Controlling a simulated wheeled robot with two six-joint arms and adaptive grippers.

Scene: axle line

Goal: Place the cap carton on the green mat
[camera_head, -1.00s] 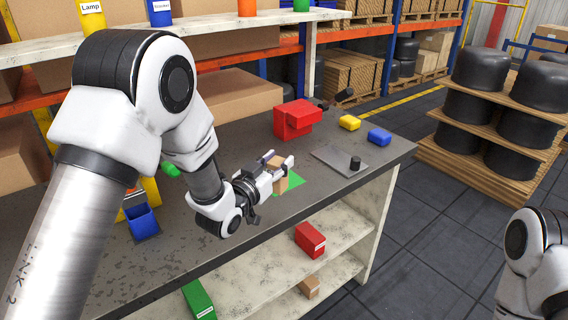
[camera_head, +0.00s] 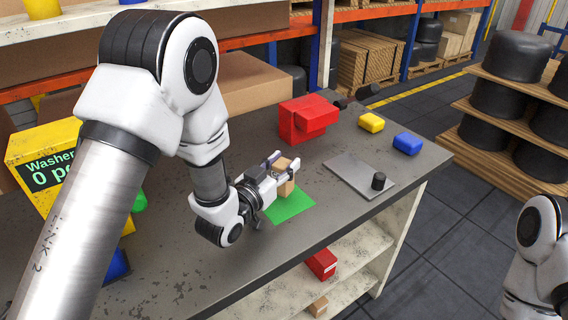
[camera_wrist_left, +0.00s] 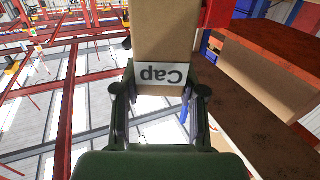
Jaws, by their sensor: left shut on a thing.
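The cap carton (camera_head: 285,186), a small tan box, is held between the fingers of my left gripper (camera_head: 285,167). In the left wrist view the carton (camera_wrist_left: 165,35) fills the space between the two fingers, and its white "Cap" label reads upside down. The green mat (camera_head: 292,207) lies flat on the grey bench top. In the head view the carton shows at the mat's back edge; I cannot tell how high above the bench it is. Only part of my right arm shows at the lower right, and its gripper is out of view.
A red vise-like block (camera_head: 305,120) stands behind the mat. A grey plate (camera_head: 352,174) with a black knob lies to the right, with a yellow box (camera_head: 371,122) and a blue box (camera_head: 407,142) beyond.

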